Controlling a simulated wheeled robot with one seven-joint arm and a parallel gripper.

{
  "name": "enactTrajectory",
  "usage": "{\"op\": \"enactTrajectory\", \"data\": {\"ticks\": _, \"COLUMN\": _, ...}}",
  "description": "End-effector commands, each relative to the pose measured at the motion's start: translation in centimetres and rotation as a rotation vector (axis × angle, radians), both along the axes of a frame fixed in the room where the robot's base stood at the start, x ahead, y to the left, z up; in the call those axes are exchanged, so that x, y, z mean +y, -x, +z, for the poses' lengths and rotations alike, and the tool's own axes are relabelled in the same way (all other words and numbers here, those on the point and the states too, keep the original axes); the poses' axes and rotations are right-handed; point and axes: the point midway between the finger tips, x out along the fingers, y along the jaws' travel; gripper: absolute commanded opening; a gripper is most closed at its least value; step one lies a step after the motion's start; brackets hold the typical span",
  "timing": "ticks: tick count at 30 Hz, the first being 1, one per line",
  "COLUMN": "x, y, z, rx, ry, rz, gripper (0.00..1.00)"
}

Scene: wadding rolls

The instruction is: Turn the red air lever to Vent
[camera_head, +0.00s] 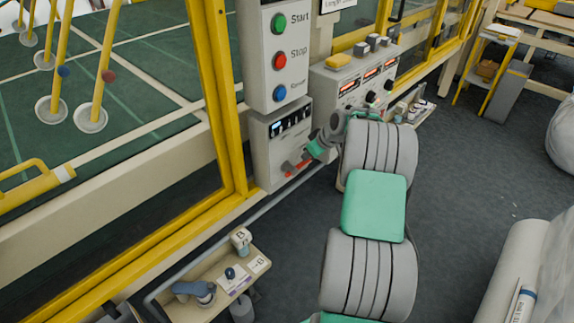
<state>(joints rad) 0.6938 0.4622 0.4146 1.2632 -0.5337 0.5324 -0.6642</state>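The red air lever (301,167) sticks out low on the front of a pale grey box (267,150), which has a dark strip with small white marks. The lever looks roughly level, slanting slightly. My arm reaches in from the bottom right, and my gripper (297,163) is right at the lever. The gripper is small here and partly overlaps the lever, so I cannot tell whether its fingers are open, closed or touching it. I cannot read a Vent label.
Above is a panel with green Start (279,21), red Stop (279,60) and blue buttons. A control box (345,84) with lit displays stands behind my arm. A yellow frame (231,100) borders the left. A wooden tray (215,272) sits below. Grey floor is open at right.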

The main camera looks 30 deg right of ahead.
Motion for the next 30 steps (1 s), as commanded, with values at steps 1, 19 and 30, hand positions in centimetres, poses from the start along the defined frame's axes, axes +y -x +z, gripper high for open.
{"op": "enactTrajectory", "data": {"ticks": 1, "x": 0.0, "y": 0.1, "z": -0.3, "rx": 0.005, "ry": -0.002, "rz": -0.003, "gripper": 0.00}}
{"op": "enactTrajectory", "data": {"ticks": 19, "x": -0.6, "y": 2.4, "z": 8.8, "rx": -0.002, "ry": 0.003, "rz": 0.003, "gripper": 0.00}}
{"op": "enactTrajectory", "data": {"ticks": 30, "x": -1.2, "y": 4.7, "z": 12.3, "rx": -0.001, "ry": 0.000, "rz": 0.005, "gripper": 0.00}}
